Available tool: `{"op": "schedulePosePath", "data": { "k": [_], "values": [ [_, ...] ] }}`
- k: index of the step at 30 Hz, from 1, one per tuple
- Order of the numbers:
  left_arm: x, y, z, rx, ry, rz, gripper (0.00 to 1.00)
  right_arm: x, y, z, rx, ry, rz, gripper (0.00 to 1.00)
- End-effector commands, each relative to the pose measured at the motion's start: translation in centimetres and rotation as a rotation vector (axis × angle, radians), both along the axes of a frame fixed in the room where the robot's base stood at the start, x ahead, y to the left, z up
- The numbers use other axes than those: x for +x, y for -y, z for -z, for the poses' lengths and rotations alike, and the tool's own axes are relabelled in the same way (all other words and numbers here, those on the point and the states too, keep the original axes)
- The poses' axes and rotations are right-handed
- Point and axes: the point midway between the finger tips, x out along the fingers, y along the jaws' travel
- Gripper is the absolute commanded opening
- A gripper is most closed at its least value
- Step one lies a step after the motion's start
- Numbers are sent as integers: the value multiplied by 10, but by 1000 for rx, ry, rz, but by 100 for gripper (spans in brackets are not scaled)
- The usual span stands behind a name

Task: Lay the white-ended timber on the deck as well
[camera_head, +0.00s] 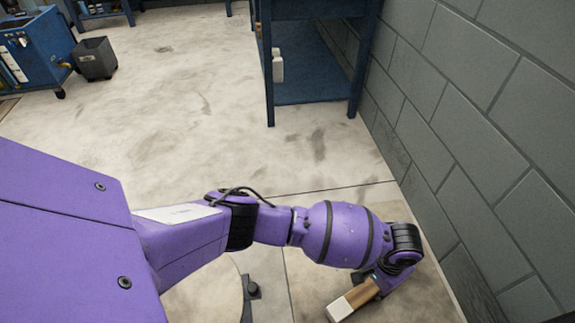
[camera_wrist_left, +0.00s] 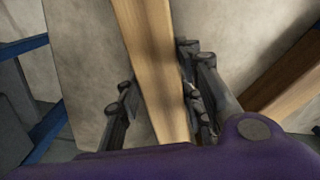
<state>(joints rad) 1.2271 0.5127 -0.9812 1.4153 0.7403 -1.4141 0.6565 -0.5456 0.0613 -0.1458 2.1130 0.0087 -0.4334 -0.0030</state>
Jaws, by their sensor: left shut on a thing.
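A timber with a white end (camera_head: 340,308) shows at the bottom of the head view, tilted, its bare wood running up into my left gripper (camera_head: 378,281). In the left wrist view a pale timber (camera_wrist_left: 150,50) runs between the two dark fingers of my left gripper (camera_wrist_left: 156,82), which is shut on it. Its white end is not in that view. My right gripper is not in view. I cannot make out for certain which surface is the deck.
A blue rack (camera_head: 310,85) with a low shelf stands by the grey block wall (camera_head: 450,120); small pale ends show at its left side. Another timber (camera_wrist_left: 285,85) lies at the right of the wrist view. A blue cart (camera_head: 35,55) and grey bin (camera_head: 95,60) stand far left. Mid-floor is clear.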

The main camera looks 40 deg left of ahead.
Motion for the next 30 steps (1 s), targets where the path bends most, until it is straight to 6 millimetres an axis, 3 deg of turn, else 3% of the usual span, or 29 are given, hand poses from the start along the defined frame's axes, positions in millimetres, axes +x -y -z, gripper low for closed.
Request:
{"op": "schedulePosePath", "data": {
  "k": [9,10,14,25,30],
  "values": [
    [4,2,-1,-3,7,1,0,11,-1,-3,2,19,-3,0],
    [3,2,0,-3,6,1,36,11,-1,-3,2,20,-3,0],
    [3,2,0,-3,6,1,53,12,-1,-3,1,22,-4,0],
    [4,2,-4,-2,8,2,54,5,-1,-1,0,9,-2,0],
    [4,2,-30,-4,9,2,54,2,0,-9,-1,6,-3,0]
  ]
}}
